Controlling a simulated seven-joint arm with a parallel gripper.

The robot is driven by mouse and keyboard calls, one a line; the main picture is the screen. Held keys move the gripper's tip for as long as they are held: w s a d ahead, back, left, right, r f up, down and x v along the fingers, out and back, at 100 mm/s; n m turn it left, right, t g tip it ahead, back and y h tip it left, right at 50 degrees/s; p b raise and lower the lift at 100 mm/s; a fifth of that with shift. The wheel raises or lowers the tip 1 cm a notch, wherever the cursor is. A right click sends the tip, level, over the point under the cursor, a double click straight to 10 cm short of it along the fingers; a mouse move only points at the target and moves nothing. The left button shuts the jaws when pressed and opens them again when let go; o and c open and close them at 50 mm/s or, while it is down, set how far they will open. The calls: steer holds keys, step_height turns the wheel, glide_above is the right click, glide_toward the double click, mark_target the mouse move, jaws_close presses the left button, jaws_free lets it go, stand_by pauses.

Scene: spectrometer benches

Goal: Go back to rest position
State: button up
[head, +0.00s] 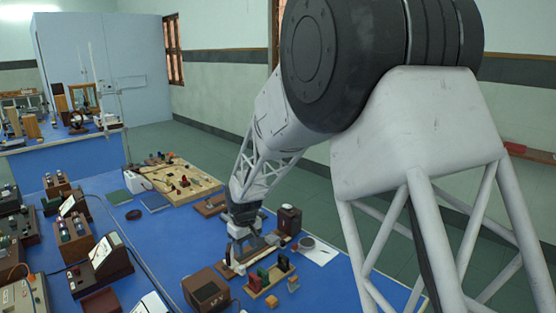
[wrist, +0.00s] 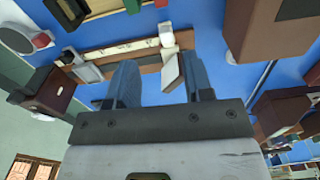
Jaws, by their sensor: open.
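My gripper (head: 243,240) is low over the blue table, above a narrow wooden bench (head: 233,268) that carries small fittings. In the wrist view its two blue-grey fingers (wrist: 162,82) are apart, with nothing clearly held between them. There, the wooden bench (wrist: 120,54) with white and grey fittings runs just beyond the fingertips. A white tilted piece (wrist: 171,68) shows between the fingers; I cannot tell whether a finger touches it. My arm reaches forward and down from the upper right in the head view, hiding part of the table.
A dark brown box (head: 289,219) stands right of the gripper, and a brown box (head: 206,290) stands in front. A holder with coloured upright pieces (head: 270,278) is close by. A wooden board (head: 185,182) lies behind. Several instruments (head: 103,262) crowd the left side.

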steer(key=s+d+r+m+t, duration=0.1)
steer(key=s+d+r+m, duration=0.3)
steer(key=s+d+r, duration=1.35)
steer(key=s+d+m, duration=0.1)
steer(key=s+d, duration=0.3)
steer(key=s, duration=0.4)
steer(key=s+d+m+t, duration=0.1)
steer(key=s+d, duration=0.3)
steer(key=s, duration=0.4)
steer(key=s+d+m, duration=0.2)
steer(key=s+d, duration=0.2)
steer(key=s, duration=0.3)
steer(key=shift+s+r+m, duration=0.35)
steer(key=shift+s+m, duration=0.05)
